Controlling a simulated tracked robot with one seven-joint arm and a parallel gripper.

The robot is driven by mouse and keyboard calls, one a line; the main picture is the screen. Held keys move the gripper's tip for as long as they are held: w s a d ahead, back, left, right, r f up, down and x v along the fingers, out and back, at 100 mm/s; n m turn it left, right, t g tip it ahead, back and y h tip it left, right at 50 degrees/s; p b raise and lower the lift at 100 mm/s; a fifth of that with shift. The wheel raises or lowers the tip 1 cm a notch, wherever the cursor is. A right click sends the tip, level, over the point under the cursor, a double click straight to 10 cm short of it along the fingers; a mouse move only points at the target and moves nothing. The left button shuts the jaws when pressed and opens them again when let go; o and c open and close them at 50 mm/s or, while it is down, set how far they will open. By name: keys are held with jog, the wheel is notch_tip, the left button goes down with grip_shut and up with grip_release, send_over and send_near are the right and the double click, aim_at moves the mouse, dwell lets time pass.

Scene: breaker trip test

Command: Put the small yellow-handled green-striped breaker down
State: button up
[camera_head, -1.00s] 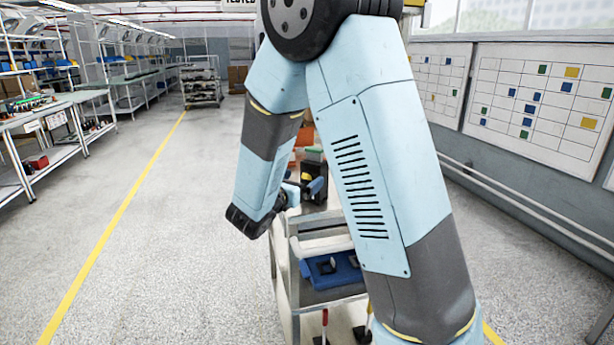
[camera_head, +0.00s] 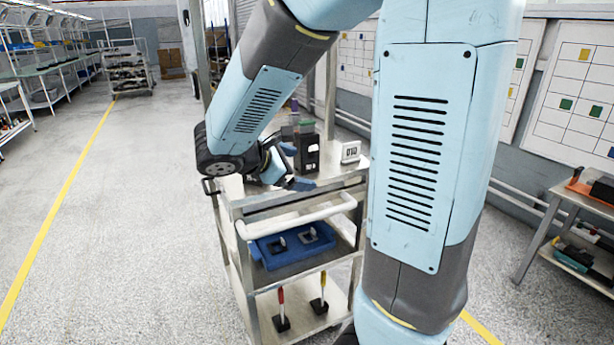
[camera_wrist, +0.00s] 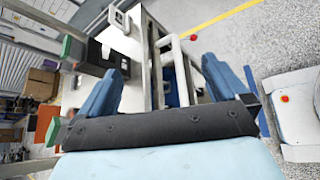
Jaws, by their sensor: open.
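My gripper (camera_head: 292,166) is at the near left end of the cart's top, its two blue fingers apart. In the wrist view (camera_wrist: 161,65) nothing is seen held between the fingers; cart rails show behind the gap. A black box (camera_head: 307,151) with a green part above it stands on the cart top beyond the fingers. On the cart's lower shelf stand a yellow-tipped lever (camera_head: 322,290) and a red-tipped lever (camera_head: 281,308), each on a dark base. I cannot make out a green stripe, so I cannot tell which thing is the named breaker.
The cart (camera_head: 352,190) has a white push handle (camera_head: 295,216) at its near end. A blue tray (camera_head: 262,252) lies on its middle shelf. A white device (camera_head: 350,152) stands on top. A side table (camera_head: 545,215) is at right. The left floor is clear.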

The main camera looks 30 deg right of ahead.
jog(key=s+r+m+g+y, duration=0.1)
jog(key=s+m+g+y, duration=0.1)
jog(key=s+m+y, duration=0.55)
jog(key=s+a+r+m+t+y, duration=0.4)
jog(key=s+r+m, duration=0.1)
jog(key=s+m, duration=0.3)
jog(key=shift+a, duration=0.3)
jog(key=shift+s, duration=0.1)
